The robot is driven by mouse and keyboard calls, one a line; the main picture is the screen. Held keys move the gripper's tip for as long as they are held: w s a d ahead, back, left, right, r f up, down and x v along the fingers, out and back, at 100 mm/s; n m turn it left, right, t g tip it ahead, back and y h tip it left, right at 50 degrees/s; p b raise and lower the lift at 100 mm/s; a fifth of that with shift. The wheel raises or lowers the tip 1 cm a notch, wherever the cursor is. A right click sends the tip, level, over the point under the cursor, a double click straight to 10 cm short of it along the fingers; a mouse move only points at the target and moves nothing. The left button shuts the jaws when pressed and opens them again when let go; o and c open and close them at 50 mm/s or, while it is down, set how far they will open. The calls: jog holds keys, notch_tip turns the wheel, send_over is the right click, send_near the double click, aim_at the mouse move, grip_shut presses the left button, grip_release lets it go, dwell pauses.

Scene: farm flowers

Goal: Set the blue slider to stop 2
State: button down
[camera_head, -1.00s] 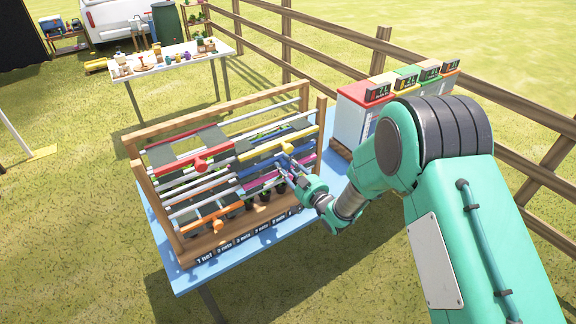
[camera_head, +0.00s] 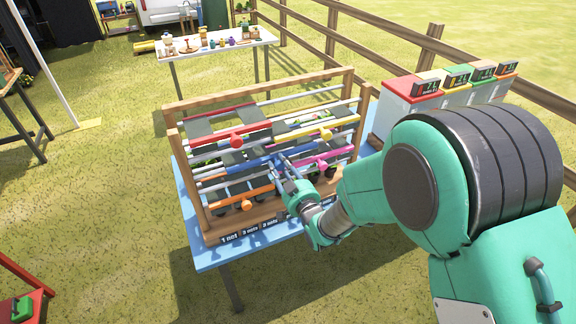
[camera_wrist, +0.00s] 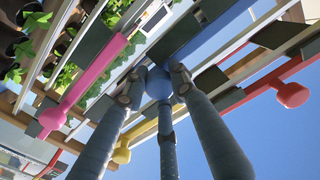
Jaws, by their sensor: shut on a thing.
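The blue slider (camera_head: 262,160) is a blue bar with dark panels on a rail of the wooden rack (camera_head: 188,174). In the wrist view its bar (camera_wrist: 212,38) runs diagonally at the top and its round blue knob (camera_wrist: 158,84) sits between my fingers. My gripper (camera_head: 283,162) reaches the rack from the front right and is shut on that knob; it also shows in the wrist view (camera_wrist: 156,88). Number signs (camera_head: 248,234) line the front; I read "1 net" and "3 nets" at the left, and my arm hides those further right. Which stop the slider is at, I cannot tell.
Neighbouring sliders have a red knob (camera_head: 237,140), a yellow knob (camera_head: 326,133), a magenta knob (camera_head: 322,165) and an orange knob (camera_head: 246,203), close around my gripper. Boxes with displays (camera_head: 415,105) stand at the right. A white table (camera_head: 218,47) stands behind.

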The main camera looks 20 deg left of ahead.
jog(key=shift+f, duration=0.1)
jog(key=c, duration=1.4)
grip_release()
jog(key=shift+o, duration=0.2)
jog(key=v, duration=1.2)
